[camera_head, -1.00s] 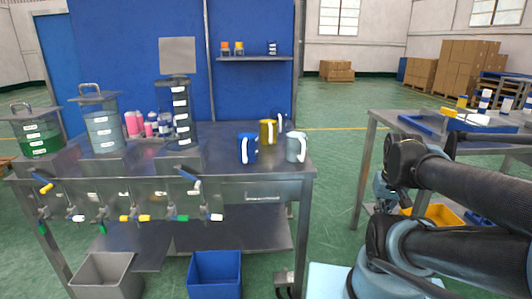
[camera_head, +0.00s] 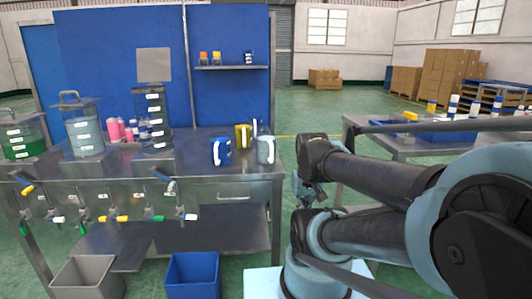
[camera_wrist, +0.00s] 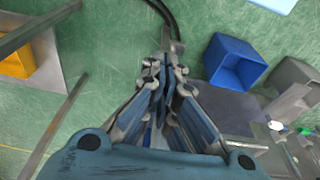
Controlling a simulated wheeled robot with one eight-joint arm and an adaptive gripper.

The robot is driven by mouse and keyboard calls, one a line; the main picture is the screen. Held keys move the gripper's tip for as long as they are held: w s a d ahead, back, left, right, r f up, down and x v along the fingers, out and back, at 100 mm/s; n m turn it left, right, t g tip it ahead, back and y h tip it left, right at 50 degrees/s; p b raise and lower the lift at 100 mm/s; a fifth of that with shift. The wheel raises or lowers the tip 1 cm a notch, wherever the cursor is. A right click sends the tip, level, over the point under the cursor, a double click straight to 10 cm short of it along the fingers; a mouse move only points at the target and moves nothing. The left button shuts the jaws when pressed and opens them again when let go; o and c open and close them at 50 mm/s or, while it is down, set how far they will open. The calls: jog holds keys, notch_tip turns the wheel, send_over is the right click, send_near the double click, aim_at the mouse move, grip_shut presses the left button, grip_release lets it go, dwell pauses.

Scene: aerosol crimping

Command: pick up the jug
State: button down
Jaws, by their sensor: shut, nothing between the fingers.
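Several jugs stand upright on the steel bench at its right end. A blue jug (camera_head: 221,152) with a white handle is in front. A grey jug (camera_head: 265,151) stands right of it, and a yellow jug (camera_head: 243,137) stands behind. Another jug behind them is mostly hidden. Which jug is meant, I cannot tell. My gripper (camera_wrist: 166,72) is shut and empty in the wrist view, over the green floor, with no jug near it. In the head view it hangs right of the bench, apart from the jugs.
The bench (camera_head: 225,188) also bears tanks (camera_head: 84,130) and a row of taps at its front. A blue bin (camera_head: 193,275) and a grey bin (camera_head: 88,278) stand below; the blue bin also shows in the wrist view (camera_wrist: 235,64). A second table (camera_head: 400,146) stands right.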

jog(key=c, duration=2.4)
grip_release()
jog(key=c, duration=1.9)
grip_release()
jog(key=shift+s+r, duration=0.15)
jog(key=shift+s, duration=0.1)
jog(key=o, duration=0.5)
jog(key=shift+a+r, duration=0.25)
jog(key=shift+a, duration=0.05)
jog(key=o, duration=1.2)
jog(key=w+a+r+n+t+y, duration=0.1)
jog(key=w, duration=0.1)
jog(key=w+a+r+n+t+y, duration=0.1)
jog(key=w+a+r+y, duration=0.1)
jog(key=shift+w+a+r, duration=0.1)
jog(key=shift+a, duration=0.1)
jog(key=n+t+y, duration=0.3)
jog(key=t, duration=0.5)
send_near(273, 142)
jog(key=shift+x, duration=4)
jog(key=shift+s+f+x, duration=0.15)
jog(key=shift+f+x, duration=0.05)
jog(key=shift+x, duration=0.8)
jog(key=shift+s+f+x, duration=0.1)
jog(key=shift+f+x, duration=0.1)
jog(key=shift+x, duration=1.85)
